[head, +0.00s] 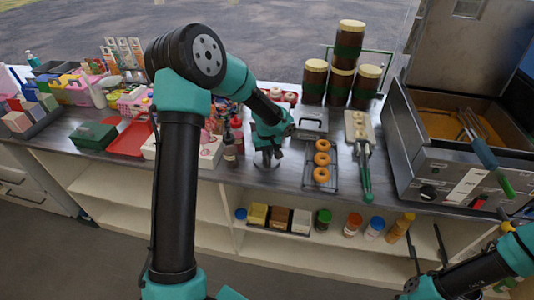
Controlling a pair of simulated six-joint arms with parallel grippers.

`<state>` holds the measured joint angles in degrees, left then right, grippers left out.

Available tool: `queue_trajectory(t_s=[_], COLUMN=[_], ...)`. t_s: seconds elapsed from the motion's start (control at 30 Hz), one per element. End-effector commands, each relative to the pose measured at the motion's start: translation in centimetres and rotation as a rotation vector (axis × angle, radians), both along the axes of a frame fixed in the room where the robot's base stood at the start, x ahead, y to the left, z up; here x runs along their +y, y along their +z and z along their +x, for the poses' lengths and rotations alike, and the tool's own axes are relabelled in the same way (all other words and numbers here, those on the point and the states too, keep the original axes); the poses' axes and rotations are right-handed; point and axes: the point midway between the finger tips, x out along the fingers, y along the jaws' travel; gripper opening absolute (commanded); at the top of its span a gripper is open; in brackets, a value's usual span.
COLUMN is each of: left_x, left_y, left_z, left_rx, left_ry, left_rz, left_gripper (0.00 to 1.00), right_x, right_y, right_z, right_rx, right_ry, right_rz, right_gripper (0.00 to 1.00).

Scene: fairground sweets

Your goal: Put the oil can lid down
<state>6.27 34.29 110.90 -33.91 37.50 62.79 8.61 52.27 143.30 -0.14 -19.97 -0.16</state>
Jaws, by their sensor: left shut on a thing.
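My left gripper (267,158) is low over the counter, just left of the rack of ring doughnuts, with its fingers pointing down. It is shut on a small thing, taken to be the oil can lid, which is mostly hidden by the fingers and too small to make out. A dark bottle (230,154) stands just left of the gripper; I cannot tell whether it is the oil can. My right gripper (427,248) is at the lower right in front of the shelves, with its two long fingers apart and nothing between them.
Ring doughnuts (322,159) lie on a wire rack right of my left gripper. Stacked brown jars (340,80) are behind. Red and green boxes (95,134) crowd the left.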

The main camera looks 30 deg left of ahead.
Motion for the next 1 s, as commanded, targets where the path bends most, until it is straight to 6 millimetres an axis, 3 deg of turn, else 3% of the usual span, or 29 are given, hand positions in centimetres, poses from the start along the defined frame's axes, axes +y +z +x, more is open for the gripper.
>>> queue_trajectory(t_s=[0.13, 0.17, 0.4, 0.77, 1.0], left_x=[0.0, 0.0, 0.0, 0.0, 0.0], left_y=[-0.3, -0.3, -0.3, 0.2, 3.1], left_z=[0.0, 0.0, 0.0, 0.0, 0.1], left_rx=[0.001, 0.000, 0.000, -0.001, -0.004], left_ry=[0.000, 0.000, 0.000, 0.000, 0.001], left_rz=[0.000, 0.000, 0.000, 0.000, 0.000], left_gripper=[0.00, 0.13, 0.36, 0.36, 0.36], right_x=[0.0, 0.0, 0.0, 0.0, 0.0], right_y=[0.0, 0.0, 0.0, 0.0, 0.0], right_z=[0.0, 0.0, 0.0, 0.0, 0.0], right_rx=[0.000, 0.000, 0.000, 0.000, 0.000], right_ry=[0.000, 0.000, 0.000, 0.000, 0.000], right_rz=[0.000, 0.000, 0.000, 0.000, 0.000], right_gripper=[0.43, 0.43, 0.43, 0.43, 0.43])
